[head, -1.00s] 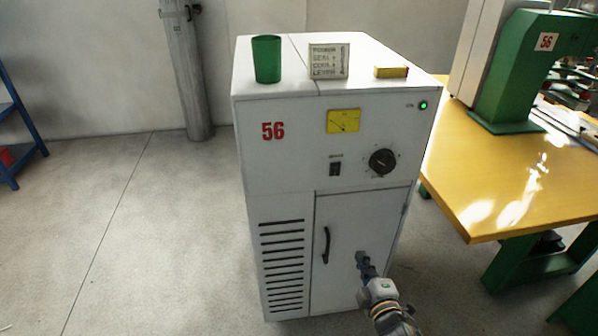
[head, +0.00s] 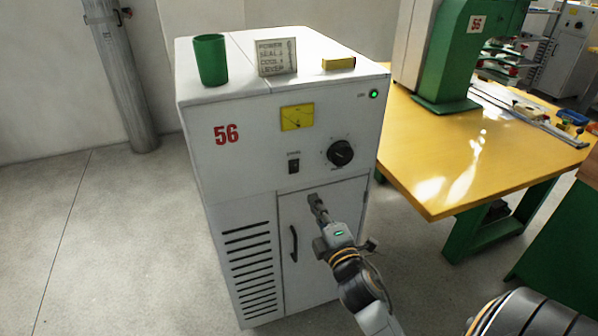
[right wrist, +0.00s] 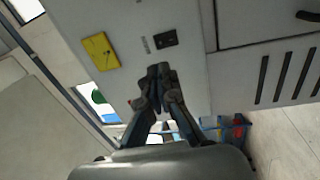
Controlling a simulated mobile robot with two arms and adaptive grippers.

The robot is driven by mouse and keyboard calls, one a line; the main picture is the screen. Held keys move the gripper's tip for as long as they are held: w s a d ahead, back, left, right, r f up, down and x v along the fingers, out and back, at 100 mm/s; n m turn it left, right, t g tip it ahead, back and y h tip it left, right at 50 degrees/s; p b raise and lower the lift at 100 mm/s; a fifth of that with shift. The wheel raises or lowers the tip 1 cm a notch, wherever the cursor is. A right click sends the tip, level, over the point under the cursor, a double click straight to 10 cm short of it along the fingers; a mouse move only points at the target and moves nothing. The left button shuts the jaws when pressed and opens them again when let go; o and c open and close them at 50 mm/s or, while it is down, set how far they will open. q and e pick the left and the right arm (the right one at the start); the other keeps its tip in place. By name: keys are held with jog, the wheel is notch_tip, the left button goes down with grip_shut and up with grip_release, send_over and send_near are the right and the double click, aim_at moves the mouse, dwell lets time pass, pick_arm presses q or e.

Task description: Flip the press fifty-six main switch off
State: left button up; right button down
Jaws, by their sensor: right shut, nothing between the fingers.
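The press cabinet marked 56 (head: 226,133) stands upright, white, with its front panel facing me. The switch also shows in the right wrist view (right wrist: 165,39), just beyond the fingertips. A small green lamp (head: 374,95) glows at the panel's upper right. My right gripper (head: 314,199) is shut and empty, in front of the cabinet, below the switch in the head view and apart from it. It shows shut in the right wrist view (right wrist: 158,70). My left gripper is out of view.
A green cup (head: 210,60), a lettered sign (head: 276,57) and a yellow box (head: 338,63) stand on the cabinet top. A yellow table (head: 410,165) with a green press (head: 462,50) is at the right. The floor at left is clear.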

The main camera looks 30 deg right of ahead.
aim_at(296, 165)
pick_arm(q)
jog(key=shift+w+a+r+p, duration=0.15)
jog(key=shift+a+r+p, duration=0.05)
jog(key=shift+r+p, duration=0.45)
pick_arm(e)
jog(key=x, duration=1.1)
jog(key=shift+w, duration=0.1)
jog(key=r+p, duration=0.1)
jog(key=p, duration=0.1)
jog(key=shift+w+p, duration=0.2)
jog(key=shift+p, duration=0.1)
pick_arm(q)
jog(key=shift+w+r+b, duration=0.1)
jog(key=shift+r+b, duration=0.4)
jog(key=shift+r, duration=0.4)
pick_arm(e)
jog(key=shift+f, duration=0.4)
jog(key=shift+s, duration=0.1)
